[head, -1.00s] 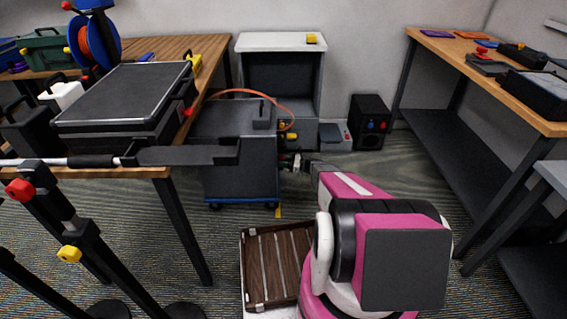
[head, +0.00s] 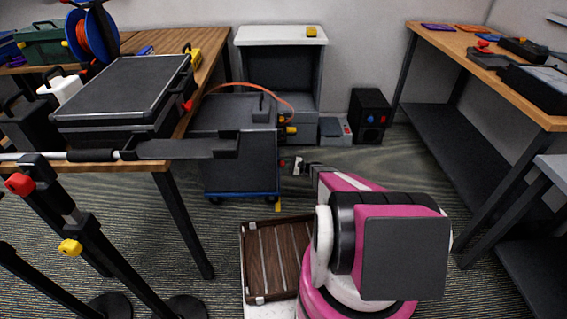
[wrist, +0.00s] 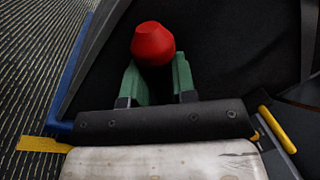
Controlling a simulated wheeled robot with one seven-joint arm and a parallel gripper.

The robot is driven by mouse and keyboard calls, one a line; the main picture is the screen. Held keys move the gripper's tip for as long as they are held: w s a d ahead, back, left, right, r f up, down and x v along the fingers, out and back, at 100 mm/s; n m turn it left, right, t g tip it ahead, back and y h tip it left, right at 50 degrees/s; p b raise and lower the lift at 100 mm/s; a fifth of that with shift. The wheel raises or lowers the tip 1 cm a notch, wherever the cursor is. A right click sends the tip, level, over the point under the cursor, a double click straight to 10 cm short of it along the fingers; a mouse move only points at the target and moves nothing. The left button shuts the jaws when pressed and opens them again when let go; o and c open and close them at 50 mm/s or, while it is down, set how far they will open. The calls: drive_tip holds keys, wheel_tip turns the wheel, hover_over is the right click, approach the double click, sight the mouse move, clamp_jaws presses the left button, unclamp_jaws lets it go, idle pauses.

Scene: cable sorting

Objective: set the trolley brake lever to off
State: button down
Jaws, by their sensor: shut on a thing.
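The trolley (head: 238,150) is a dark grey box on a blue base, left of my gripper (head: 294,166) in the head view. In the wrist view, the green fingers of my gripper (wrist: 155,85) are shut on a red knob (wrist: 152,43), which stands out past the fingertips. The knob appears to belong to the brake lever; its shaft is hidden behind the fingers, and I cannot read the lever's setting. A yellow tab (head: 278,206) shows at the trolley's lower corner, and a yellow strip (wrist: 42,145) shows at the left of the wrist view.
An orange cable (head: 245,91) arches over the trolley. A wooden table (head: 212,48) stands left with a black case (head: 125,90). A white-topped cabinet (head: 280,37) and a black box (head: 369,115) stand behind. A brown slatted tray (head: 277,260) lies in front.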

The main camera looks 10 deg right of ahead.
drive_tip(key=shift+s+f+n+g, duration=0.2)
drive_tip(key=shift+s+n+g, duration=0.2)
drive_tip(key=shift+n, duration=0.4)
drive_tip(key=c, duration=0.9)
unclamp_jaws()
drive_tip(key=shift+f, duration=0.1)
drive_tip(key=v, duration=1)
drive_tip(key=shift+s+d+f, duration=0.1)
drive_tip(key=shift+d+f, duration=0.05)
drive_tip(key=shift+d, duration=0.2)
